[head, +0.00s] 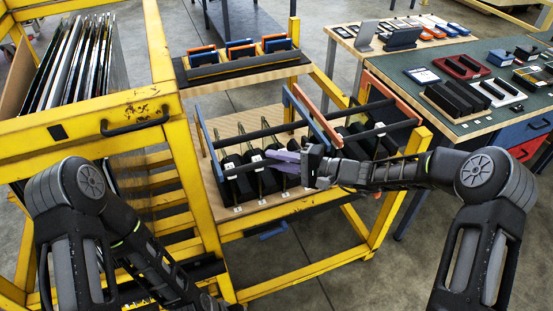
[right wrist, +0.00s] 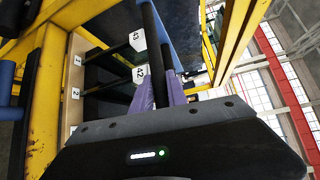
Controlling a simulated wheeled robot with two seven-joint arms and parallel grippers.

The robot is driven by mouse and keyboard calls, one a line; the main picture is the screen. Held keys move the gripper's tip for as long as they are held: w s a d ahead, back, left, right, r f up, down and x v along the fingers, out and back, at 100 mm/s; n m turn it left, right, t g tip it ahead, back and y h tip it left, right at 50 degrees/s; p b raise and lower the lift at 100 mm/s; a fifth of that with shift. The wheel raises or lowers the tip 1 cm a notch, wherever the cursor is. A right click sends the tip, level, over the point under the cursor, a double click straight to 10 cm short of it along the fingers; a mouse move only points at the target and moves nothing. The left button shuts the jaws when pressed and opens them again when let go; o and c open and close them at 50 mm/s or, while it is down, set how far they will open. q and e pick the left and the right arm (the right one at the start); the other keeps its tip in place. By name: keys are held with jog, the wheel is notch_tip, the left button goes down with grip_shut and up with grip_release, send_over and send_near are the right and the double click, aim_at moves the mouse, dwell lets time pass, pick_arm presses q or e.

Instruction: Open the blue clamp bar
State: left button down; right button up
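The blue clamp bar (head: 204,131) is a frame on the yellow trolley, with blue side arms and dark cross rods. Its other blue arm (head: 303,116) slants up at the right. My right gripper (head: 282,154) reaches in from the right, its purple fingers at the dark front rod. In the right wrist view a dark rod (right wrist: 157,84) runs between the purple fingers with little gap; whether they press on it is unclear. A blue piece (right wrist: 27,85) shows at the left edge there. My left forearm runs down out of the bottom of the head view; its gripper is not seen.
A similar frame with orange arms (head: 390,97) stands to the right of the blue one. Black parts sit in numbered slots (head: 236,183) under the frames. An upper shelf (head: 247,70) holds blue and orange boxes. A workbench (head: 450,118) stands at the right.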

grip_shut()
dwell(0.9)
